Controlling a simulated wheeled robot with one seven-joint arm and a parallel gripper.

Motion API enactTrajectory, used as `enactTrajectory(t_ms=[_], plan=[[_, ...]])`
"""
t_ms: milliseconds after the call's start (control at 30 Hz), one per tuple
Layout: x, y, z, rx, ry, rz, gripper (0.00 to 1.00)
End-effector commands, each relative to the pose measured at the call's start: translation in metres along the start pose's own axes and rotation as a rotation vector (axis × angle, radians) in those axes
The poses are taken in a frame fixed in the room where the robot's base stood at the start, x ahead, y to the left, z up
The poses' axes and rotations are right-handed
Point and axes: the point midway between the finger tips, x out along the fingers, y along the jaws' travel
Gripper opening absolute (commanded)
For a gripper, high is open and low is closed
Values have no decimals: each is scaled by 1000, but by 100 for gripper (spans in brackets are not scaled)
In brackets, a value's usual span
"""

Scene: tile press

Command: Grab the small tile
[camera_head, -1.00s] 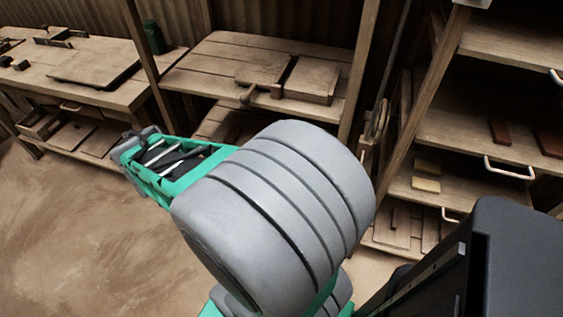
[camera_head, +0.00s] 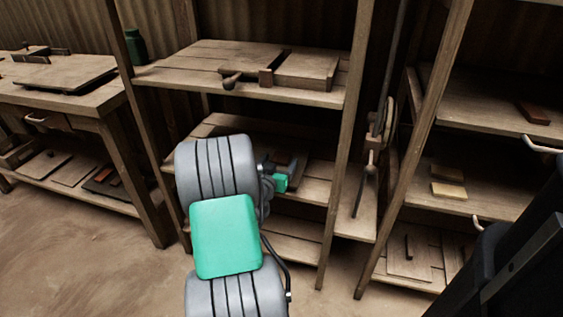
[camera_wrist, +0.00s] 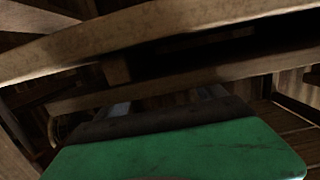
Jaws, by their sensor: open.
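Several small tiles show in the head view, and I cannot tell which one the task means. Two pale tiles, a front one (camera_head: 449,191) and a back one (camera_head: 447,173), lie on the right rack's middle shelf. A red-brown tile (camera_head: 533,113) lies on the shelf above them. Small reddish tiles (camera_head: 106,177) lie on the left bench's lower shelf. My gripper is mostly hidden behind my arm in the head view, by the centre rack's middle shelf. In the wrist view my gripper (camera_wrist: 165,100) is open, close below a wooden beam, with no tile visible between its fingers.
The centre rack's top shelf (camera_head: 205,62) holds a wooden press-like tool (camera_head: 305,68). Its posts and shelf edges are close around my arm. A wooden beam (camera_wrist: 190,30) crosses the wrist view. A green jar (camera_head: 136,46) stands at the back left. The floor (camera_head: 70,250) at left is clear.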

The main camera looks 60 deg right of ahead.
Motion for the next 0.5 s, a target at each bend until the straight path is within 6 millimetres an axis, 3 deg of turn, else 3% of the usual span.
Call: enactTrajectory(t_ms=[100,300,500], plan=[[11,0,0,0,1,0,79],[10,-1,-1,-1,0,-2,78],[10,-1,-1,-1,0,-2,62]])
